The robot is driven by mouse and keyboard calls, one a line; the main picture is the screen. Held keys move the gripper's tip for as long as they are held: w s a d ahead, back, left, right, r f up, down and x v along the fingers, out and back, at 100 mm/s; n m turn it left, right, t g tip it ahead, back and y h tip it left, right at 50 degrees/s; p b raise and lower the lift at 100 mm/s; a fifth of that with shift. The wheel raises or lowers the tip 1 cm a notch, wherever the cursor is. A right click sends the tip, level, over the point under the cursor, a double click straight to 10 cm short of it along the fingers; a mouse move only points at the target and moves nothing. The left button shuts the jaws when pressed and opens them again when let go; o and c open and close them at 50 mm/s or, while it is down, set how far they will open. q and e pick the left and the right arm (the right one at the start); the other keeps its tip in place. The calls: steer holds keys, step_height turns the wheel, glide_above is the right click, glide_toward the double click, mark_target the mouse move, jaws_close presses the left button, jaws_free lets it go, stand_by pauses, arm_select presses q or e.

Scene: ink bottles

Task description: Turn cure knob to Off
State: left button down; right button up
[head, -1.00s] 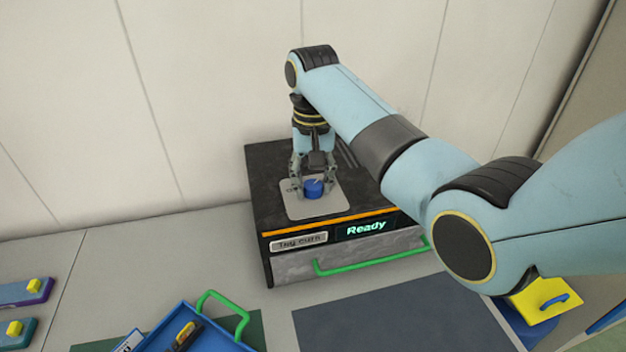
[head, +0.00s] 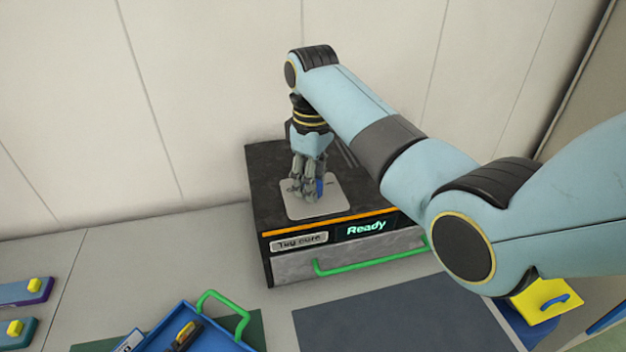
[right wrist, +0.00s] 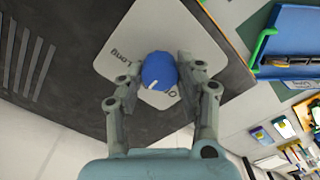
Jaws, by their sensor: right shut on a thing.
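The cure knob is a round blue knob with a white pointer mark. It stands on a light plate (head: 330,200) on top of the black tray cure box (head: 268,185), whose display reads "Ready". In the head view the knob (head: 320,187) is mostly hidden behind my right gripper (head: 308,192). In the right wrist view the knob (right wrist: 158,70) sits between the two fingers of my right gripper (right wrist: 155,85), which is shut on it. Part of the plate's lettering shows, but I cannot read the knob's setting for sure. My left gripper is not in view.
A green handle (head: 370,262) runs along the box's front. A blue tray (head: 165,333) with a green handle stands at the front left. Purple and teal items with yellow knobs lie at the far left. A dark mat (head: 400,315) lies clear before the box.

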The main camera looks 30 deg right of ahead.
steer(key=n, duration=0.5)
steer(key=shift+a+n, duration=0.1)
steer(key=shift+n, duration=0.2)
steer(key=n, duration=0.5)
steer(key=shift+n, duration=0.3)
steer(key=o, duration=1.1)
steer(key=shift+o, duration=0.2)
steer(key=shift+r, duration=0.2)
step_height(320, 180, up, 7)
steer(key=shift+r, duration=0.1)
